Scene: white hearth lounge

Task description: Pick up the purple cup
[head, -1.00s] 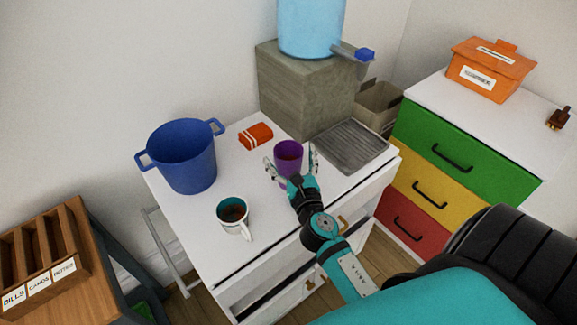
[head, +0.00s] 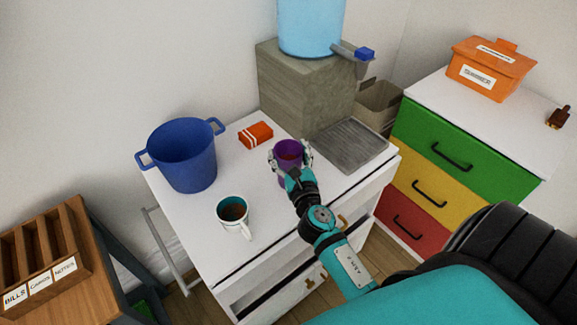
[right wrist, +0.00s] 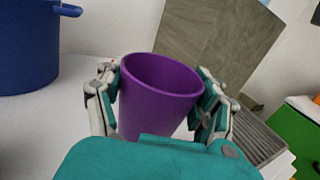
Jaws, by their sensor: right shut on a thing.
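The purple cup (head: 289,150) stands upright on the white cabinet top, in front of the grey-brown block. My right gripper (head: 291,157) is shut on it, with one finger on each side. In the right wrist view the purple cup (right wrist: 158,92) fills the middle, between the two fingers of my right gripper (right wrist: 160,98), and looks slightly tilted in the picture. The cup's base is hidden by the gripper, so I cannot tell whether it touches the surface. My left gripper is out of view.
A white mug (head: 234,214) with dark contents and a blue pot (head: 182,158) stand to the left. A red packet (head: 256,135) lies behind the cup. A grey drip tray (head: 350,146) lies to the right. The block (head: 305,95) bears a blue water container (head: 312,25).

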